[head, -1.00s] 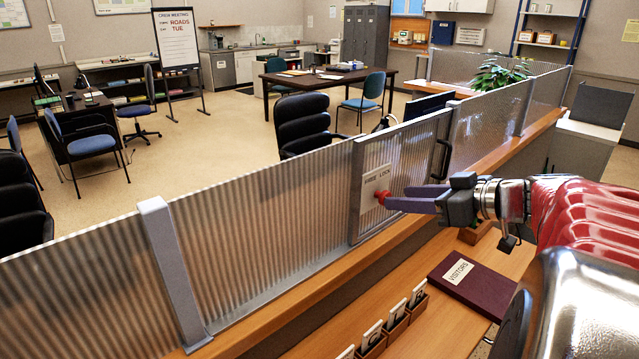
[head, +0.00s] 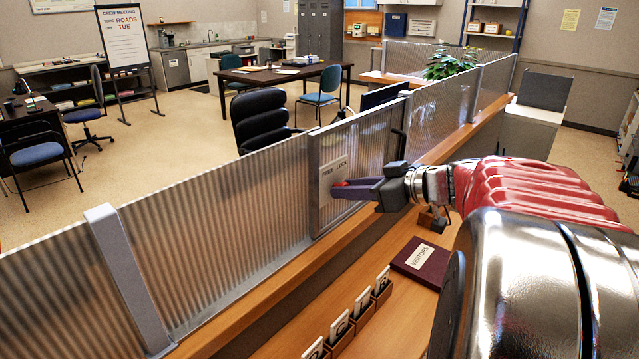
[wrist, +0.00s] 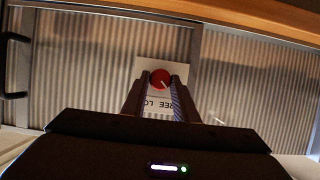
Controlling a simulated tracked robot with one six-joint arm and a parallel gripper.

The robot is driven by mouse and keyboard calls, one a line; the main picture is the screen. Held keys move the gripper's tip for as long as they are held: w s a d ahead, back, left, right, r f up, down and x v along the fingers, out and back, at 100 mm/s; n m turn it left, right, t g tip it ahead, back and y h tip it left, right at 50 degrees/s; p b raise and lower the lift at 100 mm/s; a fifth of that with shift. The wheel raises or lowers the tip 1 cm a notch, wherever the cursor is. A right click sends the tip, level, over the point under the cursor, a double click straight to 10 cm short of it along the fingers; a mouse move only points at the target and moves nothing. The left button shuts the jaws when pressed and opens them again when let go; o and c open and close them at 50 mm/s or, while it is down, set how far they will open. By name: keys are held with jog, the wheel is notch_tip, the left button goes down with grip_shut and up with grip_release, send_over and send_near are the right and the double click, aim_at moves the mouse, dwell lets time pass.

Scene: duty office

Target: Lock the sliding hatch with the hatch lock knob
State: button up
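The red hatch lock knob (wrist: 160,78) sits on a white plate (head: 332,174) lettered FREE and LOCK, on the framed, ribbed sliding hatch (head: 360,155). In the wrist view a pale pointer line on the knob runs to the lower right, towards the FREE side of the upside-down lettering. My gripper (head: 338,190) has its dark fingers apart, one on each side of the knob, with the tips close to the plate. I cannot tell whether they touch the knob. In the head view the fingers hide most of it.
Below my arm, the wooden counter (head: 330,285) holds a maroon VISITORS book (head: 423,262) and a row of card holders (head: 350,322). A grey post (head: 128,275) divides the ribbed screen on the left.

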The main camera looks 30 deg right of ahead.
jog(key=shift+d, duration=0.1)
jog(key=c, duration=0.5)
jog(key=m+y, duration=0.2)
jog(key=m, duration=0.2)
jog(key=f+m+y, duration=0.1)
jog(key=m+y, duration=0.2)
jog(key=m, duration=0.2)
jog(key=d+m+y, duration=0.1)
jog(key=m+y, duration=0.1)
jog(key=m, duration=0.2)
jog(key=shift+w+f+m+t+y, duration=0.15)
jog(key=shift+w+m+t+y, duration=0.05)
jog(key=shift+m+t+y, duration=0.1)
dwell(0.5)
jog(key=shift+a, duration=0.1)
jog(key=o, duration=1)
